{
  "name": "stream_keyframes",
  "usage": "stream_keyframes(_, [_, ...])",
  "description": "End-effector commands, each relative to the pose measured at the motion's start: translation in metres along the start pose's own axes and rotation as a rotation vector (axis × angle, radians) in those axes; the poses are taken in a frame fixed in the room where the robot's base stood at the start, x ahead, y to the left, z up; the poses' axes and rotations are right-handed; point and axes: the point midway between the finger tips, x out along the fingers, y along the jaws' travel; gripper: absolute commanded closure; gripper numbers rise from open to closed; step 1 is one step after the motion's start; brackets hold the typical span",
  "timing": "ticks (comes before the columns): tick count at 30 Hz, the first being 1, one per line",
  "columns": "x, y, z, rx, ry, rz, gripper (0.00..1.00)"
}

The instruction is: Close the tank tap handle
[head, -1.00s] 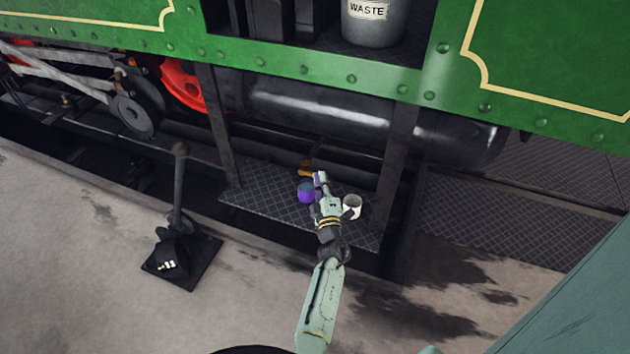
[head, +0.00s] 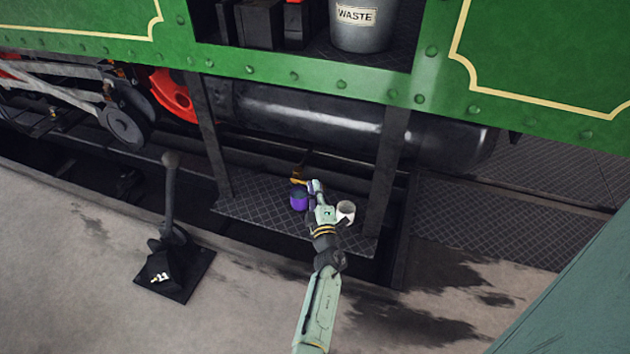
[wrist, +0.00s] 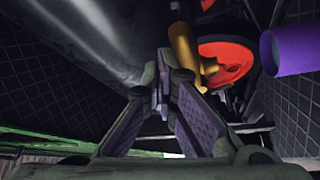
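The brass tank tap (head: 298,178) is small in the head view, at the back of the step under the green tank. In the wrist view the brass tap (wrist: 184,48) hangs just right of my fingertips, and I see no contact. Its handle cannot be made out clearly from its body. My gripper (head: 314,186) reaches over the step beside the tap. In the wrist view my gripper's fingertips (wrist: 161,80) come together, with nothing clearly held between them.
A purple mug (head: 299,201) stands left of my gripper and also shows in the wrist view (wrist: 290,48). A white mug (head: 345,211) is to the right. Dark posts (head: 388,170) flank the step. A red wheel (wrist: 228,62) shows behind the tap.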

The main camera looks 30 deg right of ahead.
Motion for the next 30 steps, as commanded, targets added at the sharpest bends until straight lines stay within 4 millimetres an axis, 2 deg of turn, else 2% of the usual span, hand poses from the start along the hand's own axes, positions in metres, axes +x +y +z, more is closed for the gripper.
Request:
stream_keyframes(9, [0.011,0.055,-0.019,-0.006,0.005,0.007,1.0])
stream_keyframes(15, [0.016,0.081,-0.029,-0.004,0.007,0.006,1.0])
stream_keyframes(21, [0.018,0.091,-0.032,-0.003,0.005,0.006,1.0])
stream_keyframes(30, [0.019,0.092,-0.033,-0.002,0.006,0.006,1.0])
